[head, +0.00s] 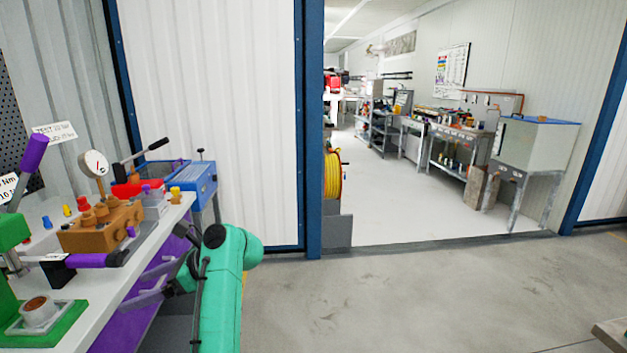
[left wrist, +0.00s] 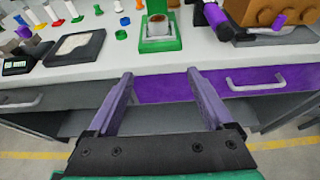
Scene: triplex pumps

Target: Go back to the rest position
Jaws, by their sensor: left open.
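My left gripper (head: 150,284) is at the front of the workbench (head: 165,224), below its top edge, at the end of my green arm. It also shows in the left wrist view (left wrist: 159,76), where its two purple-grey fingers stand wide apart with nothing between them. The fingers point toward the bench front, near a purple drawer (left wrist: 190,88) with a silver handle. My right gripper is in neither view.
Open floor (head: 400,295) lies to the right, before a doorway into another room.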

